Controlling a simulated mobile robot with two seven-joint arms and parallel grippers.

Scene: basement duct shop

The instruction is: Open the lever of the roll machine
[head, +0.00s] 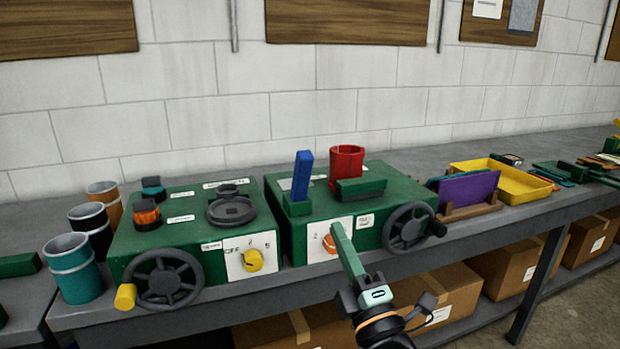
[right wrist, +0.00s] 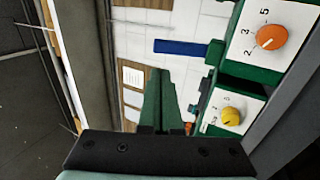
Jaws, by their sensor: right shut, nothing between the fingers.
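The right-hand green machine (head: 335,200) carries a blue upright lever (head: 302,175) in a green block at its front left corner. The lever stands nearly vertical, with its top free. It also shows in the right wrist view (right wrist: 180,47), lying sideways in that picture. An orange dial knob (head: 329,244) is on the front panel. My right gripper (head: 336,228) is shut and empty, its green fingers in front of this panel, below and right of the lever and apart from it. The fingers also show in the wrist view (right wrist: 163,78). My left gripper is out of view.
A second green machine (head: 180,235) with a yellow knob (head: 253,260) and handwheel (head: 163,279) stands to the left. A grey handwheel (head: 408,228) is right of my gripper. Cups (head: 73,268), a purple panel (head: 468,190) and a yellow tray (head: 515,187) flank the machines.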

